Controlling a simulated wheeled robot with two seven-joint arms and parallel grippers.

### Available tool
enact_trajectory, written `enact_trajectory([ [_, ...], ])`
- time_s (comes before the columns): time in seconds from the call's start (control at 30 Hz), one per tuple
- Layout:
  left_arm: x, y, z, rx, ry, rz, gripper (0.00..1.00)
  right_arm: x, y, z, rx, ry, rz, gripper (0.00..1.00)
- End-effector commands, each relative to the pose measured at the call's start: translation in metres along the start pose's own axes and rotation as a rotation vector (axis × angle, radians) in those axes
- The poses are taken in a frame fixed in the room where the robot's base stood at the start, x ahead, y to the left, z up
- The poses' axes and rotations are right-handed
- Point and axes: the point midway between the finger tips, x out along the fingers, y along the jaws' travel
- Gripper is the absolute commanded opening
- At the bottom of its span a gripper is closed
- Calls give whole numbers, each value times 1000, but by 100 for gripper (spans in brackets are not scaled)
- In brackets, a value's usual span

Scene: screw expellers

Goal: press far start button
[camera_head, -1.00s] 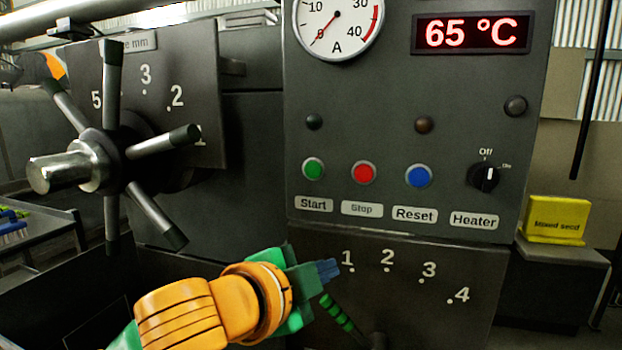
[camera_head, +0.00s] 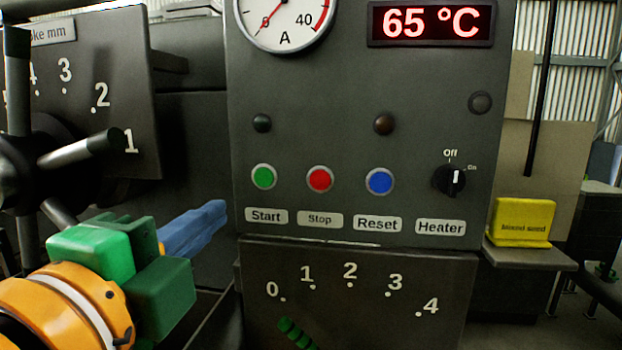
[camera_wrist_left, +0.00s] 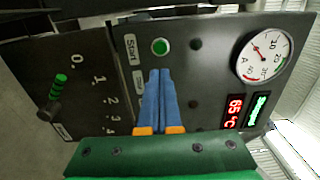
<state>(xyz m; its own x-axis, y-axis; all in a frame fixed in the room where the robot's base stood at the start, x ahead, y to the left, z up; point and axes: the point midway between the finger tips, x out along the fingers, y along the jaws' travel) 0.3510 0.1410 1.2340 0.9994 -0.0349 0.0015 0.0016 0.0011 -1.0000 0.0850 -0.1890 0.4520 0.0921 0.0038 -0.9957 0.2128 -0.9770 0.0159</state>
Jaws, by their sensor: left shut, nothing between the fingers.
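The green start button (camera_head: 263,178) sits above the "Start" label (camera_head: 266,216) at the left of a grey control panel (camera_head: 320,90). It also shows in the left wrist view (camera_wrist_left: 160,46), just beyond the fingertips. My left gripper (camera_head: 222,212) is shut and empty, its blue fingers together. In the head view its tips are left of and below the button, and the distance between them cannot be told exactly. In the wrist view the fingers (camera_wrist_left: 161,72) hide the red stop button. My right gripper is not in view.
A red stop button (camera_head: 320,179), blue reset button (camera_head: 380,181) and heater knob (camera_head: 449,180) line the panel. A spoked handwheel (camera_head: 50,165) stands left, close to my left arm. A numbered lower panel (camera_head: 390,320) has a green-handled lever (camera_head: 297,333). A yellow box (camera_head: 522,222) stands right.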

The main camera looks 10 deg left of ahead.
Motion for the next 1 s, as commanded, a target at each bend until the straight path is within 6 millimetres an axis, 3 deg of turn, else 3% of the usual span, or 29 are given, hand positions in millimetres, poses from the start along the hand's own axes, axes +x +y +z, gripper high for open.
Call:
enact_trajectory([
  [0.23,39,-4,0,-5,1,13,0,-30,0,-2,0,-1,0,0],
  [0.47,85,-9,2,2,-5,11,0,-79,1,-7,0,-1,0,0],
  [0.7,118,-1,0,-1,-2,3,0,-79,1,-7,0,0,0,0],
  [1.0,125,0,0,-1,-1,0,0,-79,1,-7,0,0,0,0],
])
